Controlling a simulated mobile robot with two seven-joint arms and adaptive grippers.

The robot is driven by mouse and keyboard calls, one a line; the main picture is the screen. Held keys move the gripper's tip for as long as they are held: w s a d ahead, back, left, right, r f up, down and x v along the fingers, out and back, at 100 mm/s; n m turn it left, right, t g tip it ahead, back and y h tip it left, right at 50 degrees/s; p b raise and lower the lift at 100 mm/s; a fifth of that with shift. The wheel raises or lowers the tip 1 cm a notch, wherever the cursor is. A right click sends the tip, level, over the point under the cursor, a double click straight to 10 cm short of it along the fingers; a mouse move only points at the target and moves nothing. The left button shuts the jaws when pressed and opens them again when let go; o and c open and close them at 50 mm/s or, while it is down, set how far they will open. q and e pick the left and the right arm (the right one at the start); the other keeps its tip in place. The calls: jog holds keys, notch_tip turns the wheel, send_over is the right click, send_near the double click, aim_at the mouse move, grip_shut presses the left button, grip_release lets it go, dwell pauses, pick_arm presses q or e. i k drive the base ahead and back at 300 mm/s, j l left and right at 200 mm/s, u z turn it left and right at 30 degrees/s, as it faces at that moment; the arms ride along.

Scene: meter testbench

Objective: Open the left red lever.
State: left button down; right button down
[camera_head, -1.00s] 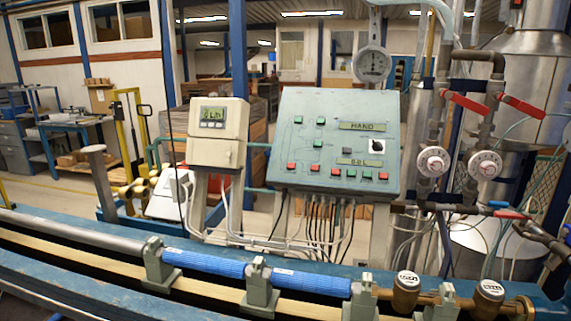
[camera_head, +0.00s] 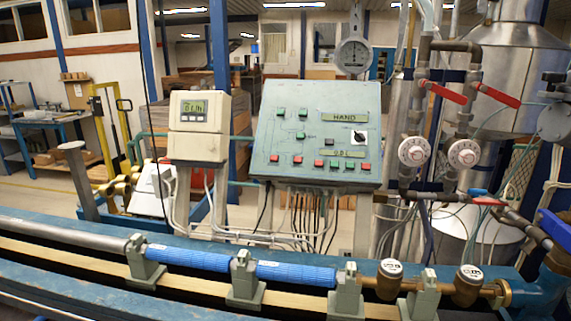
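The left red lever (camera_head: 442,92) is at the upper right in the head view. It sits on the left vertical pipe, above a round white dial (camera_head: 414,152), and slants down to the right. A similar right red lever (camera_head: 498,95) is beside it on the right pipe, above a second white dial (camera_head: 463,154), at much the same slant. Nothing touches or hides either lever. Neither of my grippers can be made out in the view.
A green control panel (camera_head: 285,138) and a beige meter box (camera_head: 197,124) stand left of the pipes. A bench with blue pipe sections (camera_head: 295,273) and brass meters (camera_head: 388,279) runs across the front. A smaller red handle (camera_head: 488,201) and blue handle (camera_head: 478,191) sit lower right.

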aim_at(444, 92)
jog(key=z, duration=1.35)
